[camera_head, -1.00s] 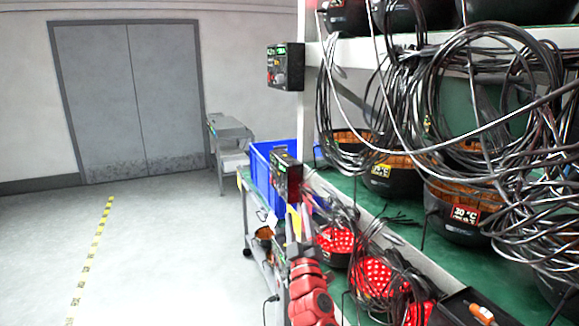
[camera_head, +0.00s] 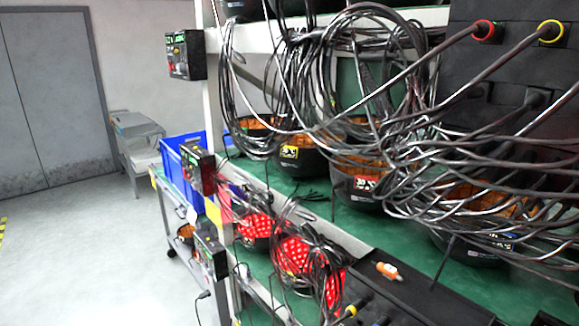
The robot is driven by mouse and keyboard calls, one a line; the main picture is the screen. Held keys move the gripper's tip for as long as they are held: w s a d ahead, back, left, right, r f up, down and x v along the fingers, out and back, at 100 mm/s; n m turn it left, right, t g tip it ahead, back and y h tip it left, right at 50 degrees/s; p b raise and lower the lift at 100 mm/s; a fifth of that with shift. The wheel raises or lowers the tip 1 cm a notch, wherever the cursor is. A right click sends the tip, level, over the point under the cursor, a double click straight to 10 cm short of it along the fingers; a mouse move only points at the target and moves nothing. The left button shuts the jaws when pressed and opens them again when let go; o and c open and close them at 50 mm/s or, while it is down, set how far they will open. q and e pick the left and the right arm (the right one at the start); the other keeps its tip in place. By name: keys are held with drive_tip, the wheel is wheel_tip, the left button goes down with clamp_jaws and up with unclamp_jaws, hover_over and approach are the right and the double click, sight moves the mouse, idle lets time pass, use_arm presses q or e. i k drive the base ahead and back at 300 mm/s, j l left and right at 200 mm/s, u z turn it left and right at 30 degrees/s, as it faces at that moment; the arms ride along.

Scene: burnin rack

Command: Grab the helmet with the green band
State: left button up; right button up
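No green band can be made out on any helmet. Black helmets with orange insides stand on the green middle shelf: one with a yellow label (camera_head: 303,163), one with a red label (camera_head: 352,190) and one farther right, partly behind cables (camera_head: 455,243). Lower down are helmets with red-lit, dotted insides, such as one at the left (camera_head: 257,228) and one beside it (camera_head: 293,254). Dark helmet bottoms show on the top shelf (camera_head: 243,9). Thick cable bundles hide much of the helmets. Neither of my grippers is in view.
Loops of black cable (camera_head: 385,85) hang across the rack front. Control boxes (camera_head: 186,54) are fixed to the white post. A blue bin (camera_head: 176,165) stands on a cart at the left, with a grey trolley (camera_head: 138,140) behind it. The floor at left (camera_head: 90,260) is clear.

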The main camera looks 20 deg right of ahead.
sight(250, 124)
drive_tip(key=i+j, duration=0.35)
drive_tip(key=i+j+z, duration=0.1)
drive_tip(key=i+j, duration=0.3)
drive_tip(key=j, duration=0.2)
drive_tip(key=z, duration=1.65)
